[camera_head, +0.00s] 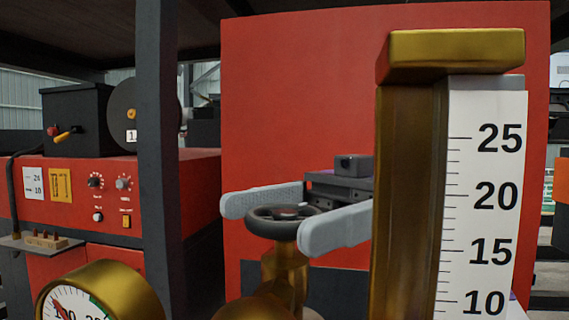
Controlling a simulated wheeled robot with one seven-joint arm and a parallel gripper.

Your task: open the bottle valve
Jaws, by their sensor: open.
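The bottle valve has a dark round handwheel (275,222) on a brass stem (285,265), in the lower middle of the head view. My gripper (281,218) is open, with one grey finger on the left of the handwheel and the other on its right. The right finger overlaps the wheel's right edge in the picture. I cannot tell whether either finger touches the rim. The bottle body below the stem is mostly cut off by the bottom edge.
A tall brass flow gauge (410,200) with a white number scale stands close on the right and hides part of my arm. A brass dial gauge (100,295) is at lower left. A dark post (160,160) and a red control box (85,200) stand behind. A red panel (300,100) fills the background.

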